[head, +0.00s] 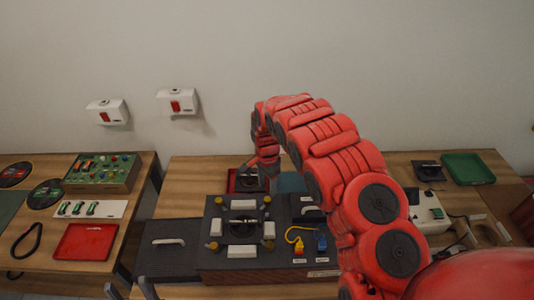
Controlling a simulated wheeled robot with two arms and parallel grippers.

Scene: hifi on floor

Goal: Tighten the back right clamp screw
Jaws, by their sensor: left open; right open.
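A black fixture box (206,262) stands on the middle workbench. A dark round part sits on its top among several pale blocks. Small brass-coloured knobs, which look like the clamp screws, stand near the corners. The back right clamp screw (267,199) is at the far right corner of this group. My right arm comes in from the lower right and arches over the bench. Its end with my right gripper (267,169) hangs behind the fixture, apart from the screw. The fingers are small and hard to make out; nothing shows held. My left gripper is out of view.
A red tray (232,186) with a dark part lies behind the fixture. A yellow cable (293,237) and blue connector (322,243) are on its right. A black lid with a handle (160,262) is at left. A green tray (468,168) lies far right.

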